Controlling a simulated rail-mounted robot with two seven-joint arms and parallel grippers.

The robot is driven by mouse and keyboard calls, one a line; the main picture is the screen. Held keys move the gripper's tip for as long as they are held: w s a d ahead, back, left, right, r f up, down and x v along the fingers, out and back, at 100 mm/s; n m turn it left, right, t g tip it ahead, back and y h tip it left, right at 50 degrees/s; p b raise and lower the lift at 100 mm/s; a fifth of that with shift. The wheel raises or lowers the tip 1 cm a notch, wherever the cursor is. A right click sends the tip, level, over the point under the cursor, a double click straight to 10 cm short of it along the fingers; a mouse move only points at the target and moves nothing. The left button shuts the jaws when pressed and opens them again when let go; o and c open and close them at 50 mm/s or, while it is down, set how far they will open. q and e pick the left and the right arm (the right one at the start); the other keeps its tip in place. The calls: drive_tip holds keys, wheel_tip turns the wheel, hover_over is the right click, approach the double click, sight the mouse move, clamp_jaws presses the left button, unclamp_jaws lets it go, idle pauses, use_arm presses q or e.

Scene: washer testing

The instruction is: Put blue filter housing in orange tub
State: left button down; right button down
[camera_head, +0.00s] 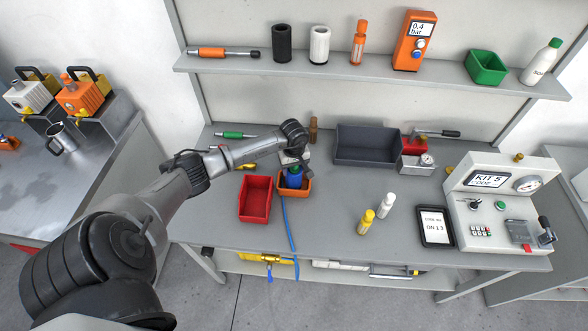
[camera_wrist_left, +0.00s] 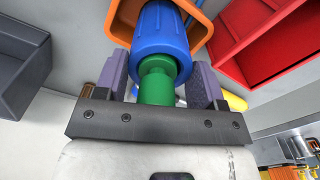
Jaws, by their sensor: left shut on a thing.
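The blue filter housing (camera_head: 294,175) is a ribbed blue cylinder with a green neck. It is at the orange tub (camera_head: 291,191) in the middle of the bench. In the left wrist view the housing (camera_wrist_left: 163,45) sits between the two fingers of my left gripper (camera_wrist_left: 156,80), which is shut on it. Its far end overlaps the opening of the orange tub (camera_wrist_left: 195,14); I cannot tell whether it touches the tub's floor. In the head view my left gripper (camera_head: 294,163) is above the tub and partly hides the housing. My right gripper is not in view.
A red tub (camera_head: 256,198) stands just left of the orange tub. A large grey bin (camera_head: 370,145) is behind to the right. A blue hose (camera_head: 289,225) runs off the front edge. White and yellow bottles (camera_head: 366,221) stand right; the bench between is clear.

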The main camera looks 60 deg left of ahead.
use_arm(q)
drive_tip(key=shift+f, duration=0.8)
drive_tip(key=shift+f, duration=0.1)
drive_tip(key=shift+f, duration=0.1)
drive_tip(key=shift+c, duration=1)
unclamp_jaws()
